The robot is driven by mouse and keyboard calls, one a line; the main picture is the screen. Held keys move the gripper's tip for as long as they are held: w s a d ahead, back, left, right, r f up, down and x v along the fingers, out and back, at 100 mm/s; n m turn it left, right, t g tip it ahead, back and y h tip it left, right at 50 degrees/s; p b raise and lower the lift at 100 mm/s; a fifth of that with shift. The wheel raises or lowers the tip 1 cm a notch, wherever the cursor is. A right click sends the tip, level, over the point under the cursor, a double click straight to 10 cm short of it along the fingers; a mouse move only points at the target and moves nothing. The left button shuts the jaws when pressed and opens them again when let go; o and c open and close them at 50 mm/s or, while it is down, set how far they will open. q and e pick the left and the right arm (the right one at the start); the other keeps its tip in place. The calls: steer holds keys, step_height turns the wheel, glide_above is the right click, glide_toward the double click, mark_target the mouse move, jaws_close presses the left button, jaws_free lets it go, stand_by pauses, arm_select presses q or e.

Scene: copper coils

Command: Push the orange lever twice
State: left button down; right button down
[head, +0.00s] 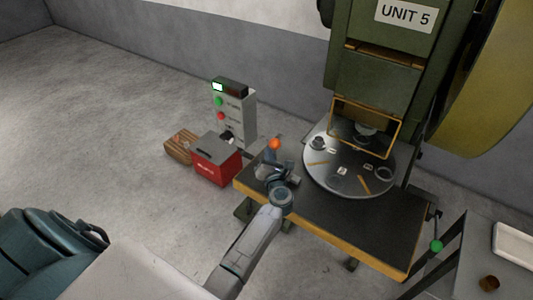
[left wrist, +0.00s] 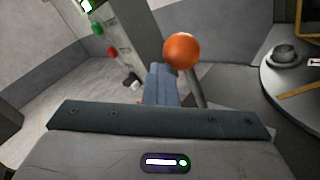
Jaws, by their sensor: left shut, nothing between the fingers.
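The orange lever (head: 274,144) has a round orange knob and stands at the left end of the press table in the head view. In the left wrist view its orange knob (left wrist: 182,51) sits on a dark rod just beyond my fingers. My left gripper (head: 272,166) is shut and empty, close to the lever's rod. Its closed fingers show in the left wrist view (left wrist: 160,84), just left of the rod. I cannot tell whether they touch it. My right gripper is not in view.
A round plate (head: 322,176) with several small parts lies on the press table (head: 335,212), under the green press (head: 372,80). A grey control box (head: 236,112) with green and red buttons and a red box (head: 215,168) stand to the left. A green-knobbed handle (head: 436,246) is at the right.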

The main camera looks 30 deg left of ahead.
arm_select(q)
steer(key=shift+s+a+f, duration=0.1)
steer(key=shift+s+f, duration=0.2)
steer(key=shift+s, duration=0.7)
steer(key=shift+s+a+f, duration=0.1)
steer(key=shift+s+f, duration=0.15)
steer(key=shift+s, duration=0.7)
steer(key=s, duration=0.3)
steer(key=s+f, duration=0.1)
steer(key=s, duration=0.1)
steer(key=shift+a+p, duration=0.15)
steer(key=shift+p, duration=0.2)
